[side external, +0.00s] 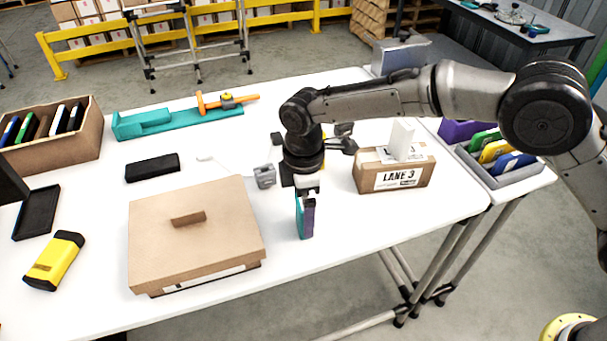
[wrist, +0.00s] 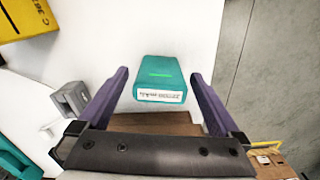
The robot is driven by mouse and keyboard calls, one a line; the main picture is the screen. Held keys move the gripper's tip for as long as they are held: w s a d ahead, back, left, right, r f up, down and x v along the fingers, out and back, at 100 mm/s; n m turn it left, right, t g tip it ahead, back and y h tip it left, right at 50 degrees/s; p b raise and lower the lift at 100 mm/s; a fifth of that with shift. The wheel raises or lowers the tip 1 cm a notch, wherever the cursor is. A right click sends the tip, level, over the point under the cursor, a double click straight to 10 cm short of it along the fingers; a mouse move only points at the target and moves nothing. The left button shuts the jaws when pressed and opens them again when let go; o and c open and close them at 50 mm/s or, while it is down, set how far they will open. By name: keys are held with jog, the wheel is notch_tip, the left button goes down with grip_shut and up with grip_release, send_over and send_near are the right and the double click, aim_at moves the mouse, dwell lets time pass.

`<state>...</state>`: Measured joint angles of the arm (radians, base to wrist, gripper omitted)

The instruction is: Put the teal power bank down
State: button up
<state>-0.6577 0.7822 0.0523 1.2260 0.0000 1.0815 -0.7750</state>
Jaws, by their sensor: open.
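The teal power bank (side external: 299,216) is upright between my fingers, low over the white table near its front edge. In the wrist view the teal power bank (wrist: 160,75) shows a white label on its near end, with a gap to each purple finger. My gripper (side external: 307,215) is open around it; in the wrist view the open gripper (wrist: 160,95) has one finger on each side. In the side view a purple finger hides part of the power bank. I cannot tell exactly how its lower end meets the table.
A lidded brown carton (side external: 195,240) is to the left, and the LANE 3 box (side external: 395,178) to the right. A small grey device (side external: 265,177) is close behind. A black slab (side external: 152,168) and yellow device (side external: 54,261) lie farther left. Bare table surrounds the power bank.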

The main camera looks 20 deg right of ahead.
jog(key=r, duration=1.1)
jog(key=shift+w+r, duration=0.25)
jog(key=shift+r, duration=0.1)
jog(key=s+d+r+m+t, duration=0.1)
jog(key=s+d+r+m, duration=0.2)
jog(key=d, duration=0.4)
jog(key=s+d+r+m+t, duration=0.1)
jog(key=s+d+r+m, duration=0.1)
jog(key=d+r, duration=0.4)
jog(key=s+d+r+m, duration=0.2)
jog(key=s+d+r, duration=0.1)
jog(key=d, duration=0.5)
jog(key=s+d+f+m+t, duration=0.1)
jog(key=s+d+f+m, duration=0.2)
jog(key=s+d, duration=0.3)
jog(key=s+d+f+m+t, duration=0.2)
jog(key=s+d+m, duration=0.4)
jog(key=s, duration=0.8)
jog(key=shift+d+f+t, duration=0.3)
jog(key=shift+d+f, duration=0.2)
jog(key=shift+f, duration=0.4)
